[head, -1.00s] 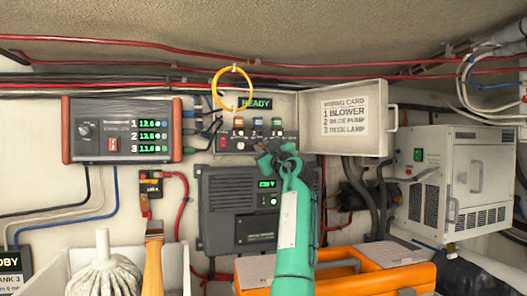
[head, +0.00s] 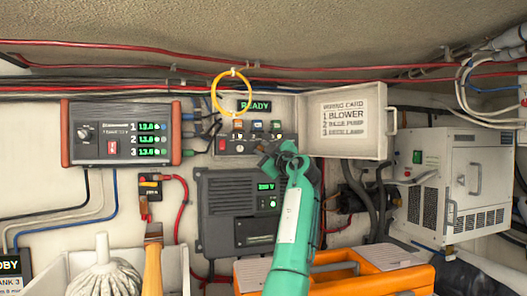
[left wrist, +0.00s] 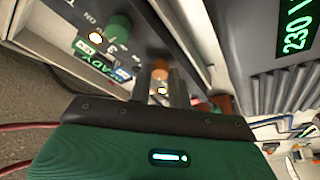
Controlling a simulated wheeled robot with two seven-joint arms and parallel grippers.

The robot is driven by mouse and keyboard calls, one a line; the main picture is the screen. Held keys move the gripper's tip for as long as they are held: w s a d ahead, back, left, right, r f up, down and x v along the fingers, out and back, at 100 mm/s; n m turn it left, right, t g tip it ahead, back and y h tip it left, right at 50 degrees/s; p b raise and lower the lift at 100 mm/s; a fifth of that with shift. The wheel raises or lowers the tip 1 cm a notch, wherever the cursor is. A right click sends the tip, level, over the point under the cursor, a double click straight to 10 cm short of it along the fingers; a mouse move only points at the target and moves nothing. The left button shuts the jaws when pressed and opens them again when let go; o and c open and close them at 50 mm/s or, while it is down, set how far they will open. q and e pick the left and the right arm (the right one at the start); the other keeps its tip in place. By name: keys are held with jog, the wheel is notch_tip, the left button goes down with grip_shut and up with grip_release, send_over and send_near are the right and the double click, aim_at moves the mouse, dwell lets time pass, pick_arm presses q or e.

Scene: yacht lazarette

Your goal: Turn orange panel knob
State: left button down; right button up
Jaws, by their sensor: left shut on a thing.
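The orange knob (left wrist: 160,69) shows in the left wrist view on a dark switch panel, between my fingertips. My left gripper (left wrist: 163,88) is shut on it. A green knob (left wrist: 118,27) stands beside it, clear of the fingers. In the head view the switch panel (head: 228,136) hangs on the wall under the green READY sign (head: 254,106). My left gripper (head: 266,160) is at the panel's lower edge there and hides part of its front, so I cannot make out the gripped knob. My right gripper is not in view.
An open lid with a printed card (head: 344,117) stands right of the panel. A grey unit with a green readout (head: 225,190) is just below. A yellow ring (head: 218,92) hangs above. An orange case (head: 410,278) and a mop (head: 103,277) are lower down.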

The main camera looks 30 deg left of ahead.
pick_arm(q)
jog(key=c, duration=1.3)
grip_release()
jog(key=shift+w+f, duration=0.1)
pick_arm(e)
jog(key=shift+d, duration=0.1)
pick_arm(q)
jog(key=shift+s+d+f+b, duration=0.2)
jog(key=shift+d+b, duration=0.1)
jog(key=shift+d, duration=0.05)
jog(key=b+v, duration=0.4)
jog(key=v, duration=0.9)
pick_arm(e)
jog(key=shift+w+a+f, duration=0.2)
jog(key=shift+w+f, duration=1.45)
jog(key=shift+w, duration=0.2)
